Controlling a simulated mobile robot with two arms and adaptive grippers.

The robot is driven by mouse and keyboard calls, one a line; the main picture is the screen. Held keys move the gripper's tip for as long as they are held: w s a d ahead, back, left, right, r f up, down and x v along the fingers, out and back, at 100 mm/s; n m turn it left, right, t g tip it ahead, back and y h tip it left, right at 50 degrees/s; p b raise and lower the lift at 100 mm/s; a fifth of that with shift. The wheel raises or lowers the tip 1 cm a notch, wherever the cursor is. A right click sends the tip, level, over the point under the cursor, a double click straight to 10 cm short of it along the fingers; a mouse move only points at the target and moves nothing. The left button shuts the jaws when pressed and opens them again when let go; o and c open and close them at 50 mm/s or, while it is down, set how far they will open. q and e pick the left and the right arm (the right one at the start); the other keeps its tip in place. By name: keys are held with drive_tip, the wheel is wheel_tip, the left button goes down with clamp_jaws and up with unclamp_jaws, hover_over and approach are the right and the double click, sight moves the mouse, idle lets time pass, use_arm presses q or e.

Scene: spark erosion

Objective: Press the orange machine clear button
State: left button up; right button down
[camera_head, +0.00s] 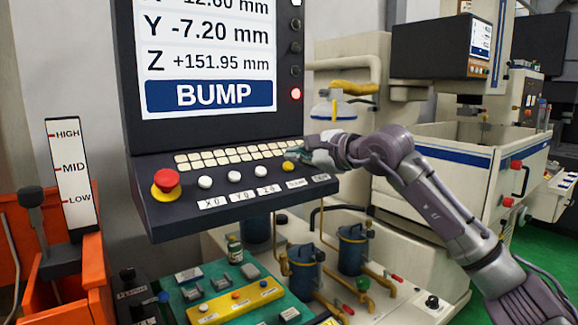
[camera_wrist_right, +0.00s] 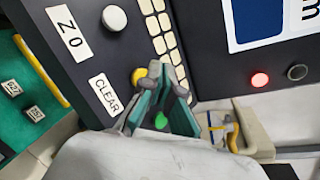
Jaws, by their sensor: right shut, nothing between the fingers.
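The orange-yellow clear button (camera_head: 288,166) sits at the right end of the row of knobs on the dark control panel (camera_head: 160,215). In the right wrist view the clear button (camera_wrist_right: 139,76) is partly hidden behind my fingers, beside a white "CLEAR" label (camera_wrist_right: 104,93). My right gripper (camera_head: 308,155) is shut and empty, at the right end of the panel with its fingertips close to the button. In the wrist view its green-padded fingers (camera_wrist_right: 165,85) overlap the button's edge; I cannot tell whether they touch it. My left gripper is not in view.
A red mushroom button (camera_head: 166,182) and several white buttons (camera_head: 205,182) share the panel. Rows of cream keys (camera_head: 235,154) lie just behind. The screen (camera_head: 205,60) above reads "BUMP", with a lit red lamp (camera_head: 295,94) beside it. Blue canisters (camera_head: 305,268) stand below.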

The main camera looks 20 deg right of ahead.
drive_tip(key=shift+f, duration=0.1)
idle(0.5)
drive_tip(key=shift+w+a+f, duration=0.1)
drive_tip(key=shift+w+f, duration=0.1)
drive_tip(key=shift+f, duration=0.05)
drive_tip(key=shift+w+a+f+b, duration=0.1)
drive_tip(key=shift+w+f+b, duration=0.1)
drive_tip(key=shift+f+b, duration=0.25)
idle(0.7)
drive_tip(key=shift+r, duration=0.1)
drive_tip(key=shift+s+d+r, duration=0.2)
drive_tip(key=shift+s+r, duration=0.2)
drive_tip(key=shift+r, duration=0.25)
drive_tip(key=shift+s+d+r+p, duration=0.1)
drive_tip(key=shift+s+r+p, duration=0.15)
drive_tip(key=shift+r, duration=0.25)
drive_tip(key=shift+s+d+r+p, duration=0.25)
drive_tip(key=shift+s+r, duration=0.3)
drive_tip(key=shift+r, duration=0.3)
drive_tip(key=shift+s+d+r+p, duration=0.1)
drive_tip(key=shift+s+r+p, duration=0.15)
drive_tip(key=shift+s+r, duration=0.4)
drive_tip(key=shift+w+r, duration=0.1)
drive_tip(key=shift+w, duration=0.1)
